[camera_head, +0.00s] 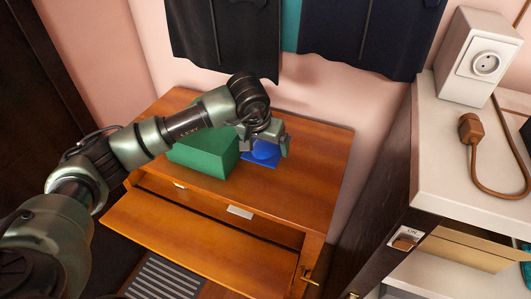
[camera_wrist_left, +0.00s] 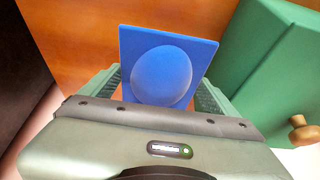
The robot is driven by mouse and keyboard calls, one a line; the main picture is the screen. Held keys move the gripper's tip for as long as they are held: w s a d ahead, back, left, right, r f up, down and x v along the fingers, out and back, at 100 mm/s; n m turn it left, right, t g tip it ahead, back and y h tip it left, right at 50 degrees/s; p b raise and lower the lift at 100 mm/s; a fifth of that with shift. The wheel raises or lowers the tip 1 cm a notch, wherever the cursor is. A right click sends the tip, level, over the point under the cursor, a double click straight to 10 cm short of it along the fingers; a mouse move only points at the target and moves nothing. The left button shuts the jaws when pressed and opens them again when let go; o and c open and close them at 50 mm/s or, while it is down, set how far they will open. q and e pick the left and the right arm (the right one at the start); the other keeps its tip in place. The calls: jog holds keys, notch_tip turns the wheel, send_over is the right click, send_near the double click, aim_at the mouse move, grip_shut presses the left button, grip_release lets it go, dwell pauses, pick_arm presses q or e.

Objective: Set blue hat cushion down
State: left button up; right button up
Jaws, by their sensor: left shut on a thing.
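The blue hat cushion (camera_head: 262,158) is a square blue plate with a round dome on it. My left gripper (camera_head: 265,138) is over the wooden cabinet top (camera_head: 317,147) and is shut on the cushion. In the left wrist view the cushion (camera_wrist_left: 161,70) sits between the two fingers of the gripper (camera_wrist_left: 155,95). The cushion is at or just above the cabinet top; I cannot tell whether it touches. My right gripper is not in view.
A green box (camera_head: 205,153) stands on the cabinet just left of the cushion. Dark garments (camera_head: 225,40) hang behind. A white counter (camera_head: 470,160) with a socket box (camera_head: 480,60) and brown plug (camera_head: 471,130) is at right. The cabinet's right side is clear.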

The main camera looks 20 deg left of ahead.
pick_arm(q)
jog(key=shift+f+p, duration=0.3)
jog(key=shift+f, duration=1.8)
jog(key=shift+f, duration=0.15)
jog(key=o, duration=1.1)
jog(key=shift+o, duration=0.2)
